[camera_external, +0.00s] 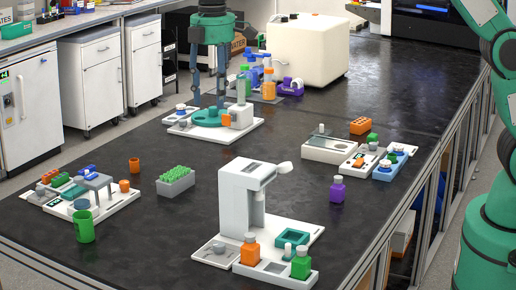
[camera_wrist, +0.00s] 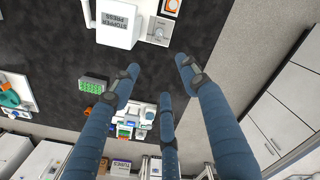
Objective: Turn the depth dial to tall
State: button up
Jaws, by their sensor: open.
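The white stopper press (camera_external: 238,200) stands on a white base near the front middle of the table; its lettered top also shows in the wrist view (camera_wrist: 118,22). A small grey dial (camera_external: 219,249) sits on a pale plate at the press's front left and appears in the wrist view (camera_wrist: 158,31) beside the press. It looks like the depth dial; its markings and setting are too small to read.
Orange and green bottles (camera_external: 250,250) stand close right of the dial. A green tube rack (camera_external: 175,180) is behind it to the left.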

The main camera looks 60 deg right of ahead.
send_over(218, 244)
notch_tip(218, 244, down, 25)
jog(key=shift+s+r, duration=0.1)
jog(key=shift+r, duration=0.05)
notch_tip(218, 244, down, 14)
jog(key=b, duration=0.2)
jog(key=shift+r+b, duration=0.1)
jog(key=shift+b, duration=0.2)
dwell(0.3)
grip_shut()
